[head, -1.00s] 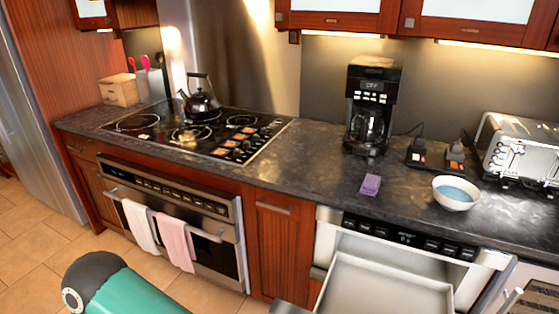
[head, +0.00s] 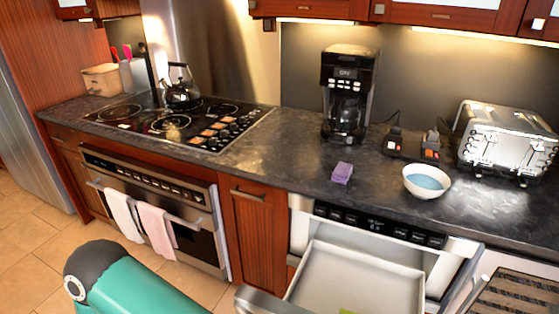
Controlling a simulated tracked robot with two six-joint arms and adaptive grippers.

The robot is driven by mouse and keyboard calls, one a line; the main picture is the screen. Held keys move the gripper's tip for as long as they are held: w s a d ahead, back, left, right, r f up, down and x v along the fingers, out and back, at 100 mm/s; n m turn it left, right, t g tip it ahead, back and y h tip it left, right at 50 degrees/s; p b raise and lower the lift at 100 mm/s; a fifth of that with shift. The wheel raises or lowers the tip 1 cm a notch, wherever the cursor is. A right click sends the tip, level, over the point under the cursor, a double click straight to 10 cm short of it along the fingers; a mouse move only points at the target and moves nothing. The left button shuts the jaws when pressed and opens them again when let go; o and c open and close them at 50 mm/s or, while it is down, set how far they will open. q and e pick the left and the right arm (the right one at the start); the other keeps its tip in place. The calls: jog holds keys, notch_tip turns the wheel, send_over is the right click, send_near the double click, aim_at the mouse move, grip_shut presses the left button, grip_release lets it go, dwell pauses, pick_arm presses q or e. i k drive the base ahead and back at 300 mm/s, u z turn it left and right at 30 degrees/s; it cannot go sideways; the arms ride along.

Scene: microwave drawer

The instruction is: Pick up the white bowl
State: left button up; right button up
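The white bowl (head: 427,182) stands upright on the dark countertop, near its front edge, above the right part of the open microwave drawer. Its inside looks blue. Nothing touches it. A teal and black link of my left arm shows at the lower left. Neither of my grippers is in the head view.
The microwave drawer (head: 362,268) is pulled open below the counter, with something green at its bottom edge. A purple sponge-like block (head: 342,172) lies left of the bowl. A toaster (head: 508,140), a coffee maker (head: 347,95) and small dark holders stand behind.

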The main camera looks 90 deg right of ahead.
aim_at(424, 182)
jog(key=z, duration=0.4)
jog(key=k, duration=2.95)
jog(key=z, duration=0.85)
jog(key=i, duration=1.05)
jog(key=u, duration=0.05)
